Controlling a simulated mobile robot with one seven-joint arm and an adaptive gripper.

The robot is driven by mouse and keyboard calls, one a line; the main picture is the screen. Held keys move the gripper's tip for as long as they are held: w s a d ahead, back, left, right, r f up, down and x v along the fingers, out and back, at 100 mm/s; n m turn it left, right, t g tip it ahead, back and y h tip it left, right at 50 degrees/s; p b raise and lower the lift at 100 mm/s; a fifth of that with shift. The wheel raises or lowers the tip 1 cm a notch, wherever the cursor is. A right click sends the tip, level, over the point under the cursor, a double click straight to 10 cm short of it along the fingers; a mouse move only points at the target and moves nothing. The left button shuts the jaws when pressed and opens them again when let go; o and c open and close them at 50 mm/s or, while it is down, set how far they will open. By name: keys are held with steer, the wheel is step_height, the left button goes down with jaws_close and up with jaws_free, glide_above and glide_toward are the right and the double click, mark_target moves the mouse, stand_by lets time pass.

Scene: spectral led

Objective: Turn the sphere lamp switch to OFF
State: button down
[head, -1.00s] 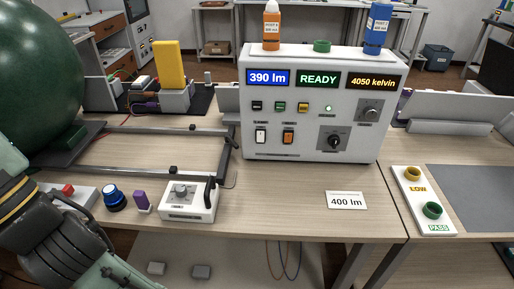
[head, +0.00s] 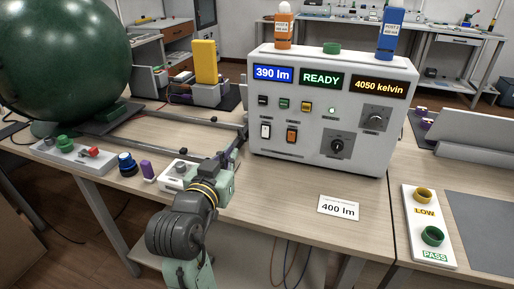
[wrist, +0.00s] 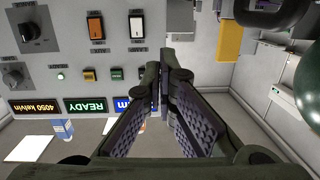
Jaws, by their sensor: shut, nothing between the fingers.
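The white control box (head: 330,110) stands on the bench with a white rocker switch (head: 266,131) and an orange rocker switch (head: 292,135) low on its front. Both switches also show upside down in the wrist view, the white one (wrist: 136,25) and the orange one (wrist: 95,27). The large dark green sphere (head: 65,55) is at the far left. My gripper (head: 238,150) is shut and empty, left of the box and apart from the switches. Its fingers (wrist: 164,68) meet in the wrist view.
A small white box (head: 178,176) sits partly behind my arm. A dark rail frame lies beside the gripper. The bench before the control box is clear except for a 400 lm card (head: 339,208).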

steer(key=d+f+g, duration=0.1)
steer(key=d+f, duration=0.1)
steer(key=p, duration=0.3)
glide_toward(263, 136)
steer(key=shift+m+h, duration=0.3)
steer(key=shift+h, duration=0.1)
steer(key=x, duration=0.4)
steer(key=a+x, duration=0.1)
steer(key=x, duration=0.2)
steer(key=shift+w+f, duration=0.1)
steer(key=shift+f, duration=0.15)
steer(key=shift+f, duration=0.1)
